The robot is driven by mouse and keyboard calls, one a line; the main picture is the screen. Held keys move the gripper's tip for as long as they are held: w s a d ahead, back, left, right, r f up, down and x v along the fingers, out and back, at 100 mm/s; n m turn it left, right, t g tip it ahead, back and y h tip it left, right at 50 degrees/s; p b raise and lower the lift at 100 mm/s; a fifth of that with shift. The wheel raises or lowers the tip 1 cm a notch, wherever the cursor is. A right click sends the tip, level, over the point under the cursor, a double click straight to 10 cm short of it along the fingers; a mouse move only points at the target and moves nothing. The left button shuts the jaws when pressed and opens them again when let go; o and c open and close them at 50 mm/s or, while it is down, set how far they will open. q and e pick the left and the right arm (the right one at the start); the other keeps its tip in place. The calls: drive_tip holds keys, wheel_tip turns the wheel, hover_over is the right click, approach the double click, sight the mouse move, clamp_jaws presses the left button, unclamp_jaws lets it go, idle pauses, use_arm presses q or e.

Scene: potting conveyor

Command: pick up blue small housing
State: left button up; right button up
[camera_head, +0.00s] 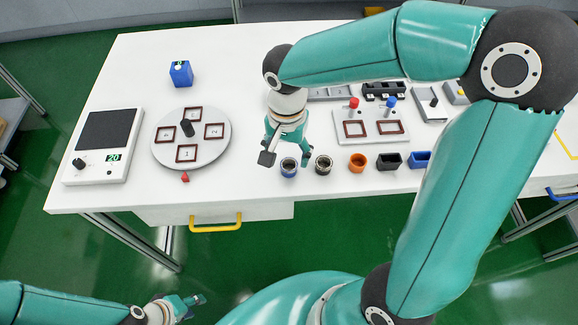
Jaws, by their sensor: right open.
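A small round blue housing (289,168) with a dark opening stands upright at the left end of a row on the white table. A blue rectangular housing (419,159) stands at the right end of that row. My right gripper (286,159) is open and empty, pointing down just above and behind the round blue housing, with its fingers apart to either side. I cannot tell whether it touches the housing. My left gripper (193,304) is low at the bottom left, off the table, and its opening is unclear.
A dark round housing (323,164), an orange one (358,162) and a black square one (390,161) stand close to the right. A round turntable (219,148), a scale (94,171) and a blue box (181,76) are on the left. A two-frame fixture (370,115) stands behind the row.

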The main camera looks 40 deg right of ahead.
sight(289, 165)
wheel_tip(289, 165, down, 5)
drive_tip(key=shift+d+r, duration=0.1)
drive_tip(key=shift+d, duration=0.05)
drive_tip(key=shift+s, duration=0.1)
drive_tip(key=c, duration=0.9)
